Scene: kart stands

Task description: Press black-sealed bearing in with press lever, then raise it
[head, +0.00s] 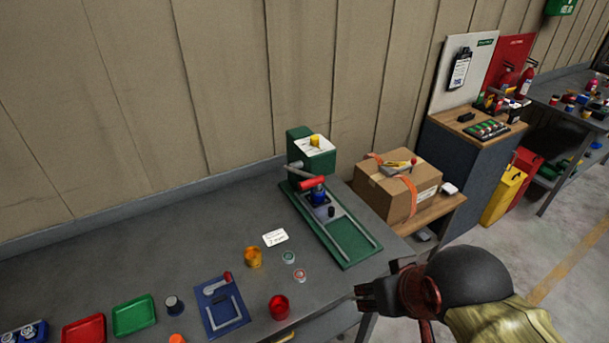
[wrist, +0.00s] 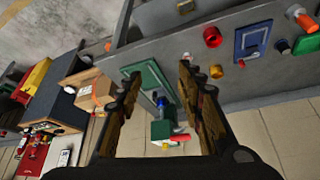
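The green press (head: 298,143) stands on the bench, its long green base (head: 358,252) reaching forward. Its lever ends in a red handle (head: 311,183), just above a blue part (head: 319,197) on the base. I cannot make out a black-sealed bearing at the blue part. My gripper (head: 360,297) is off the bench's right front edge, apart from the press, empty. In the wrist view my gripper (wrist: 158,76) has its fingers wide apart, with the press base (wrist: 145,78) and red handle (wrist: 180,138) beyond them.
Two small rings, one green-centred (head: 288,257) and one red-centred (head: 299,275), lie before the press. An orange cup (head: 253,258), a red cup (head: 279,307) and a blue fixture (head: 222,306) stand left. A cardboard box (head: 385,195) is right of the press.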

